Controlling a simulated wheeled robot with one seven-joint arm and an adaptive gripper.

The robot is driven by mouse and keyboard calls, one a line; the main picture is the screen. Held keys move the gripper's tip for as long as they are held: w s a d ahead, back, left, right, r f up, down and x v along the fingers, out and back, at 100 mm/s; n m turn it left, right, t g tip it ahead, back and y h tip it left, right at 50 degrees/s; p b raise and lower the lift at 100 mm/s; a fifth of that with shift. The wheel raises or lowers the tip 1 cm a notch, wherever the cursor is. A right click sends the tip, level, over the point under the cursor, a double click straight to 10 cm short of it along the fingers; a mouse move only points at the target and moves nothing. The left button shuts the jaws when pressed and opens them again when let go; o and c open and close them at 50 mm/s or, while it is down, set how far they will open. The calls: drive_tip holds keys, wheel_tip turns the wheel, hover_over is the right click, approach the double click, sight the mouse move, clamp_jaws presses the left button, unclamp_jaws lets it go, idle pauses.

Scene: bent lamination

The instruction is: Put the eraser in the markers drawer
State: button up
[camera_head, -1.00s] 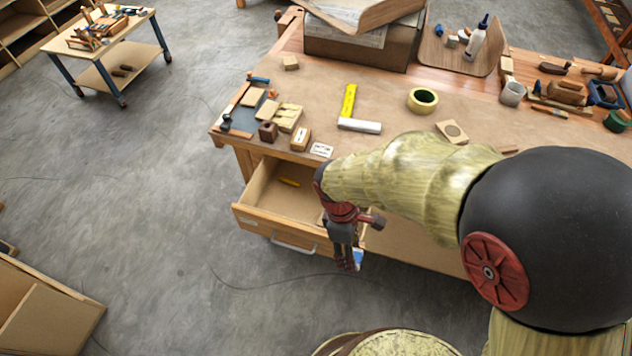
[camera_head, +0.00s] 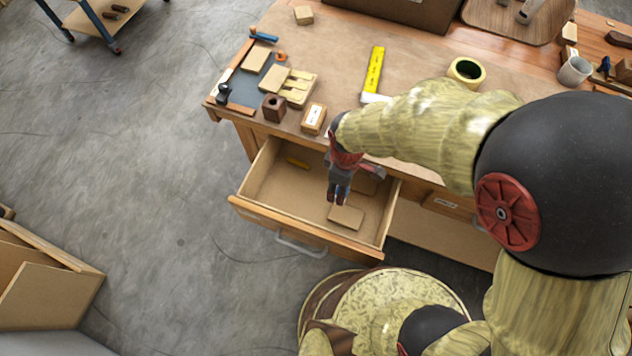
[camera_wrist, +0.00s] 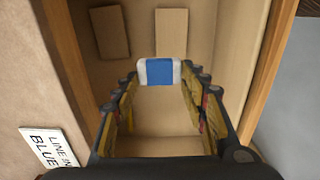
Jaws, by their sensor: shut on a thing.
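The eraser (camera_wrist: 160,72), white with a blue band, is between the fingertips of my gripper (camera_wrist: 158,90) in the wrist view. My gripper (camera_head: 338,198) is shut on it, pointing down over the open drawer (camera_head: 288,228). In the head view the eraser is hidden by the fingers. The drawer's floor (camera_wrist: 160,120) shows behind the eraser.
The workbench top (camera_head: 330,75) is above the drawer. Near its left corner are a notched wooden block (camera_head: 290,85), a dark brown block (camera_head: 274,107) and a small labelled block (camera_head: 313,118). A printed card (camera_wrist: 52,148) lies beside the drawer opening. The drawer's middle floor is clear.

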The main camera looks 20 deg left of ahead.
drive_tip(key=a+f+b, duration=0.1)
drive_tip(key=a+f, duration=0.1)
drive_tip(key=w+a+f+b, duration=0.1)
drive_tip(key=a+f, duration=0.1)
drive_tip(key=a, duration=0.1)
drive_tip(key=w+a+f+b, duration=0.1)
drive_tip(key=a+f, duration=0.2)
drive_tip(key=shift+w+f, duration=0.1)
drive_tip(key=shift+w, duration=0.15)
drive_tip(key=f, duration=0.1)
drive_tip(key=f+b, duration=0.1)
drive_tip(key=f, duration=0.1)
drive_tip(key=shift+w+a+f+b, duration=0.1)
drive_tip(key=shift+a+f+b, duration=0.2)
drive_tip(key=shift+f+b, duration=0.1)
drive_tip(key=o, duration=0.9)
drive_tip(key=shift+r, duration=0.1)
drive_tip(key=shift+o, duration=0.6)
drive_tip(key=shift+r, duration=0.1)
wheel_tip(320, 180, up, 7)
drive_tip(key=p, duration=0.3)
drive_tip(key=shift+r, duration=0.2)
